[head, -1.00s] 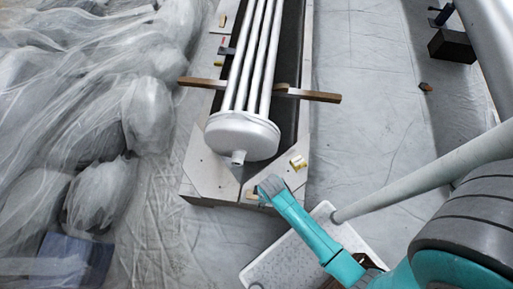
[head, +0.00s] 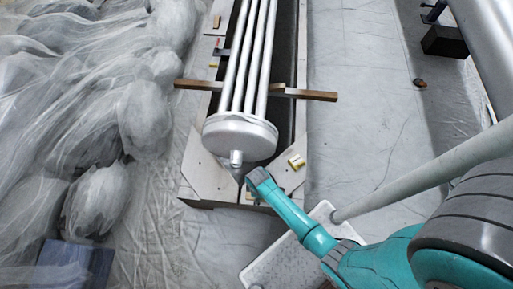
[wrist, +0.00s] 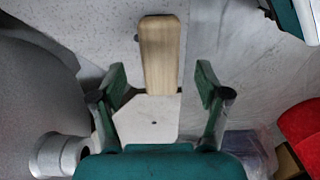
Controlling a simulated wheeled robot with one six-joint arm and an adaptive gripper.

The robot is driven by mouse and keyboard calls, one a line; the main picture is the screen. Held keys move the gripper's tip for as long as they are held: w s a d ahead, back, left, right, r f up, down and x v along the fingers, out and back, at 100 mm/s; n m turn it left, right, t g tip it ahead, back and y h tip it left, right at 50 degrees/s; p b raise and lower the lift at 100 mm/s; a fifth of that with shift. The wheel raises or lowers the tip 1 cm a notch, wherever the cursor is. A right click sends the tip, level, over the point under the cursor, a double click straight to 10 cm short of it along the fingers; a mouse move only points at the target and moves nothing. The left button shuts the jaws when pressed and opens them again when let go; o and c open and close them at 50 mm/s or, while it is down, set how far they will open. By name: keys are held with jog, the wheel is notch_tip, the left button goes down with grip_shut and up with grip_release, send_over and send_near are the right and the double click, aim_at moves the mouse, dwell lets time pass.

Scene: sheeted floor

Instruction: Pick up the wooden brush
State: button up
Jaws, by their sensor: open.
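A pale wooden block-like piece (wrist: 160,50), which I take for the wooden brush, lies ahead of my gripper in the wrist view. Its near end overlaps a cream plate (wrist: 148,118); no bristles show. My gripper (wrist: 160,76) is open, with one dark green finger on each side of the wood. There are gaps on both sides, and nothing is held. In the head view my gripper (head: 258,179) is at the near end of the long bench, just below the silver vessel's nozzle. I cannot make out the brush there for certain.
A silver vessel with long tubes (head: 240,137) lies on the bench and is close on the left in the wrist view (wrist: 35,100). A yellow item (head: 297,162) sits right of my gripper. Sheeted shapes (head: 145,115) fill the left. The floor at right (head: 365,120) is mostly clear.

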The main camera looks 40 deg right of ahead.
jog(key=shift+f, duration=2.15)
jog(key=shift+c, duration=0.3)
jog(key=c, duration=1.4)
jog(key=shift+o, duration=0.2)
jog(key=shift+r, duration=0.1)
notch_tip(320, 180, up, 10)
jog(key=shift+f, duration=0.1)
jog(key=w+r+m, duration=0.9)
jog(key=w+r, duration=0.8)
jog(key=w, duration=0.1)
jog(key=shift+w+a+r, duration=0.15)
jog(key=shift+a+r, duration=0.1)
jog(key=shift+r, duration=0.1)
